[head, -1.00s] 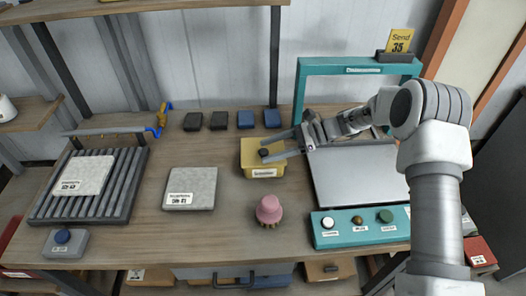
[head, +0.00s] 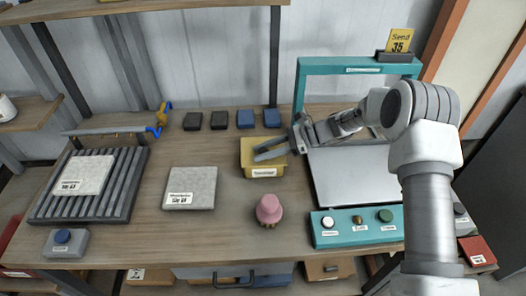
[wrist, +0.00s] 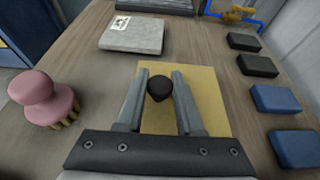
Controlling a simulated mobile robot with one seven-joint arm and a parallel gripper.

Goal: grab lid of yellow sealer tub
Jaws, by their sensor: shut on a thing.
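The yellow sealer tub (head: 264,171) stands on the wooden workbench, with a white label on its front. Its flat yellow lid (wrist: 203,92) fills the middle of the wrist view and has a round black knob (wrist: 160,88) on top. My gripper (wrist: 161,87) is over the tub, with its two grey fingers on either side of the knob, shut on it. In the head view my gripper (head: 270,151) reaches in from the right and its fingers hide the knob. I cannot tell whether the lid still touches the tub.
A pink brush (head: 269,209) stands in front of the tub. A grey slab (head: 190,187) lies to the left, and several dark and blue blocks (head: 245,119) sit behind. A teal frame (head: 302,92) and button panel (head: 359,229) stand to the right.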

